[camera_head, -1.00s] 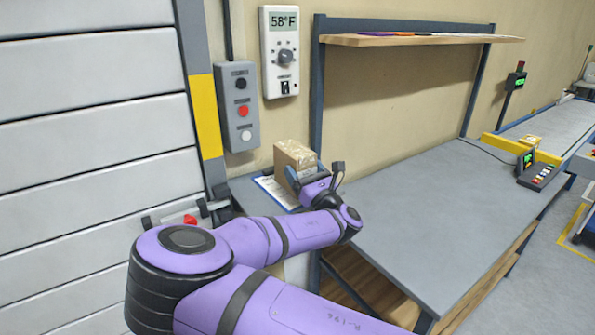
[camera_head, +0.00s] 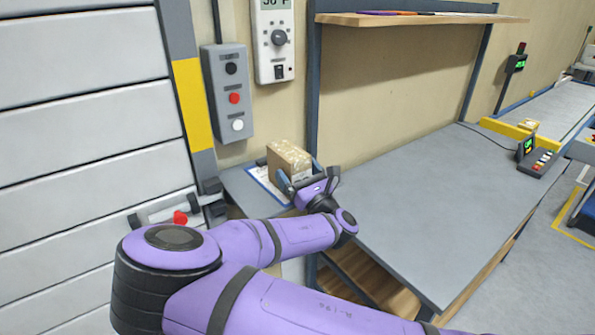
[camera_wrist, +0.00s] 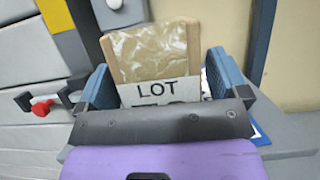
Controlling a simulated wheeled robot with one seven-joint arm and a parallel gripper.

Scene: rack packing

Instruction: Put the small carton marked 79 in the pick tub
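A brown carton (camera_head: 289,160) with a mottled, shiny top stands upright on the small grey side table at the wall. In the wrist view the carton (camera_wrist: 152,52) shows a white label reading LOT; the number under it is mostly hidden by my gripper. My gripper (camera_head: 308,180) is at the carton's near side. In the wrist view its two blue fingers (camera_wrist: 163,82) are spread wide, one on each side of the carton, with a narrow gap showing at the right finger. No pick tub can be made out.
A clipboard with paper (camera_head: 262,178) lies under or beside the carton. A control box with buttons (camera_head: 231,95) and a thermostat (camera_head: 275,40) hang on the wall behind. A blue post (camera_head: 313,90) stands close right of the carton.

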